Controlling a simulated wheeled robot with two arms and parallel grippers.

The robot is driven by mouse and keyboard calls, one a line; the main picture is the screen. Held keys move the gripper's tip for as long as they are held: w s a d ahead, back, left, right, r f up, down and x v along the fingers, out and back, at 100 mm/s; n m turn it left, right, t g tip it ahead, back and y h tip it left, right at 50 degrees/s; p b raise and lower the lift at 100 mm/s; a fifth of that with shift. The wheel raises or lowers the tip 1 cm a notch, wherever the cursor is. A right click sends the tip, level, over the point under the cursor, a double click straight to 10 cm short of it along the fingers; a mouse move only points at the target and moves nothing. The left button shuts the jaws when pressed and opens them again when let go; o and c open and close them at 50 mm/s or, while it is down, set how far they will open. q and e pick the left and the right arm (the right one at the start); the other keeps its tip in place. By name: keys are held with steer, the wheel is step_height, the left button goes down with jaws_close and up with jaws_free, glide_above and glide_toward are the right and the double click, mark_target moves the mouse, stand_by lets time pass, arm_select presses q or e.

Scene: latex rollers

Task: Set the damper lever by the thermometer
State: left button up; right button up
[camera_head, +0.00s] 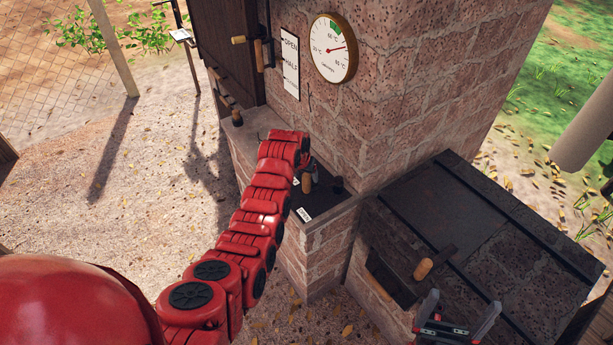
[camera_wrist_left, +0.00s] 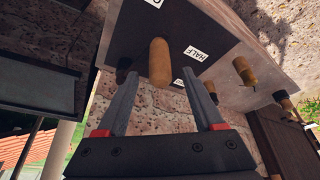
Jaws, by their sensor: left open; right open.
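The thermometer (camera_head: 333,48) is a round white dial on the brick wall. Its red needle points right, clockwise past the green band at the top. The damper lever's wooden handle (camera_head: 307,182) stands above a dark plate with white labels on the brick ledge, partly hidden by my left arm. In the left wrist view the handle (camera_wrist_left: 159,62) is beside the HALF label (camera_wrist_left: 195,54). My left gripper (camera_wrist_left: 158,100) is open, fingers either side of the handle's line; contact cannot be told. My right gripper (camera_head: 455,327) is open and empty at the bottom right.
A dark-topped brick bench (camera_head: 490,240) with a wooden-knobbed handle (camera_head: 423,269) lies near my right gripper. Open gravel is on the left.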

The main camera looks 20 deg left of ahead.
arm_select(q)
steer(key=shift+p+x, duration=0.4)
steer(key=shift+x, duration=1)
steer(key=shift+w+f, duration=0.1)
steer(key=shift+f, duration=0.2)
jaws_close()
stand_by(0.5)
